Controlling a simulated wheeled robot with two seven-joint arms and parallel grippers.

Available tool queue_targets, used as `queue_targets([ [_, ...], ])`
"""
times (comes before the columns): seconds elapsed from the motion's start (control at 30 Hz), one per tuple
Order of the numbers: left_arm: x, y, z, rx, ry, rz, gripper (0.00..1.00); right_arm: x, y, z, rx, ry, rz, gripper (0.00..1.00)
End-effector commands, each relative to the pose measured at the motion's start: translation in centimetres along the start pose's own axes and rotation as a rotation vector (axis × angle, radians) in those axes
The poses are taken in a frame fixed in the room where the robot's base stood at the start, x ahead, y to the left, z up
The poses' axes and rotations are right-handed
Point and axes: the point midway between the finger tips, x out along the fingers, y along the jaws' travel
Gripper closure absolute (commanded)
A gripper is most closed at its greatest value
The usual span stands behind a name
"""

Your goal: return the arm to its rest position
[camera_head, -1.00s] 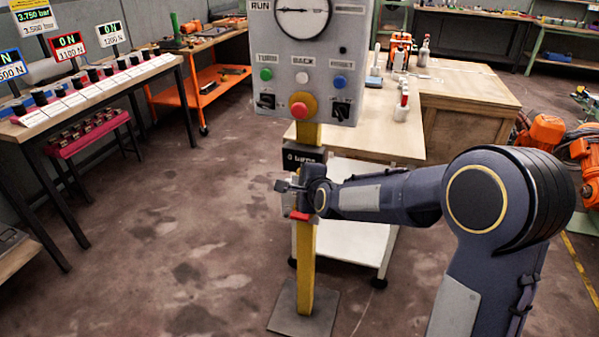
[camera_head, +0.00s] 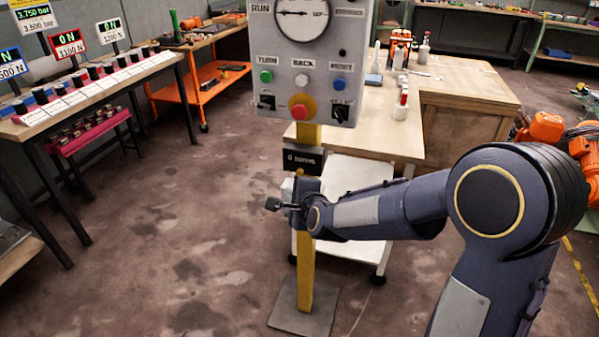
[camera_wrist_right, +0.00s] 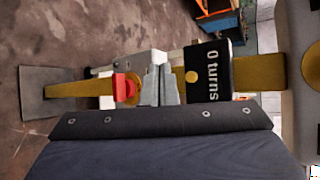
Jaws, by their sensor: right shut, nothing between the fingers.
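My right arm (camera_head: 385,210) comes in from the right in the head view, bent at the elbow. My right gripper (camera_head: 272,204) is in front of the yellow post, pointing left, shut and empty. In the right wrist view its grey fingertips (camera_wrist_right: 159,84) are together, with the post behind them. I cannot tell how far they are from it. My left arm and gripper are not in view.
A yellow post (camera_head: 305,265) on a floor plate (camera_head: 303,318) carries a control panel (camera_head: 318,65) with buttons. Below it is a black "0 turns" display (camera_wrist_right: 208,70). A red part (camera_wrist_right: 120,86) is on the post. Floor at left is clear.

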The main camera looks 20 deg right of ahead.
Motion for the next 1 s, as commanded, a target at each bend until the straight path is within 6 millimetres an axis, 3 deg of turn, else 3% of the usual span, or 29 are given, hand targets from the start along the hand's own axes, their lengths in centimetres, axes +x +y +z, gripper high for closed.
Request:
queue_targets([
  [0.43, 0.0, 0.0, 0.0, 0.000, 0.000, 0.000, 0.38, 0.0, 0.0, 0.0, 0.000, 0.000, 0.000, 1.00],
  [0.57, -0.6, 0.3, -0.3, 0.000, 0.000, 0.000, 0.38, -1.3, -0.8, -0.2, -0.032, -0.010, 0.022, 1.00],
  [0.67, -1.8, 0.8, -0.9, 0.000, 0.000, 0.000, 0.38, -4.7, -2.1, -0.5, -0.133, -0.045, 0.077, 1.00],
  [0.83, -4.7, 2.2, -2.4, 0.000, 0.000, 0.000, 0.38, -14.4, -3.4, -0.7, -0.472, -0.179, 0.209, 1.00],
  [1.0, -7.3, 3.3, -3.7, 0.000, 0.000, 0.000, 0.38, -24.6, -2.1, -0.8, -0.893, -0.335, 0.311, 1.00],
])
